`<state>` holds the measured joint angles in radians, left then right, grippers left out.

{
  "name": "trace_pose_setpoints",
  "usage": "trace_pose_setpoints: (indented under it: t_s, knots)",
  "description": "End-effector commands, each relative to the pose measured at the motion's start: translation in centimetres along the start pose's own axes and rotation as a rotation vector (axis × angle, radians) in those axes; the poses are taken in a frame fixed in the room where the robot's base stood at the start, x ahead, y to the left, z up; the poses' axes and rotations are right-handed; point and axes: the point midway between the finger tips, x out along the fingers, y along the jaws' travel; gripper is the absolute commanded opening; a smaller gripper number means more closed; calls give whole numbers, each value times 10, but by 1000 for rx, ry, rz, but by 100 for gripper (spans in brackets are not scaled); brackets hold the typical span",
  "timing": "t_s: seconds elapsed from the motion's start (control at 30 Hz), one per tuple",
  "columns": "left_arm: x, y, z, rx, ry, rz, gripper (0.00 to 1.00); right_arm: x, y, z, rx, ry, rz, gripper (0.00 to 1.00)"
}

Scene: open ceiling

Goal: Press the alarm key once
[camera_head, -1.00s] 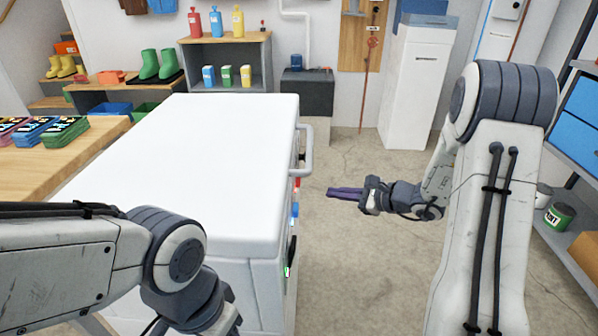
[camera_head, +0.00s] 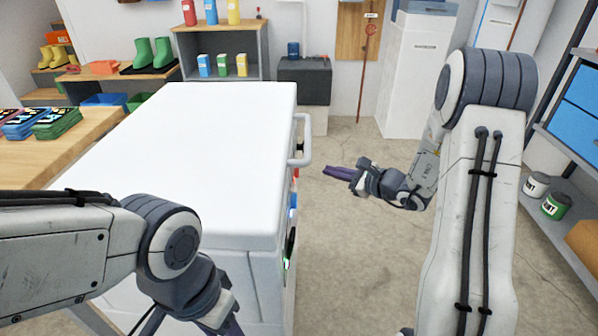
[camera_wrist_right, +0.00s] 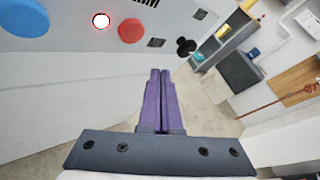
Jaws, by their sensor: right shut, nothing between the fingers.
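The white machine (camera_head: 200,150) stands at centre left, its control panel on the right side seen almost edge-on. A red button (camera_head: 295,173) and a blue button (camera_head: 292,203) stick out from it. In the right wrist view the red button (camera_wrist_right: 131,31), blue button (camera_wrist_right: 22,17) and a small lit white lamp with a red ring (camera_wrist_right: 101,20) show along the top. No readable label marks which is the alarm key. My right gripper (camera_head: 326,170) is shut and empty, right of the panel and apart from it; its purple fingers also show in the wrist view (camera_wrist_right: 161,75). My left gripper is largely cut off at the bottom.
A grey handle (camera_head: 304,140) juts from the machine's right side. A black knob (camera_wrist_right: 186,46) stands beyond the red button. A wooden table (camera_head: 65,150) is at left, shelving (camera_head: 560,190) at right.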

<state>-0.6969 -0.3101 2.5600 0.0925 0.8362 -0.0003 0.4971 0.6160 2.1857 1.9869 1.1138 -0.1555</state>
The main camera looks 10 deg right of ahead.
Motion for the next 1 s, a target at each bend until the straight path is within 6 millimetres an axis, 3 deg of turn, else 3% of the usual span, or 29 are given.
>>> trace_pose_setpoints:
  t_s: [0.2, 0.4, 1.0]
  knots:
    - [7, 0, 0, 0, 0, 0, 50, 22, 17, 14, -3, -1, 3, 0]
    - [11, -1, 1, 0, 0, 0, 50, 32, 23, 22, -2, -1, 2, 0]
    - [11, -1, 1, 0, 0, 0, 50, 33, 24, 24, 0, 0, 1, 0]
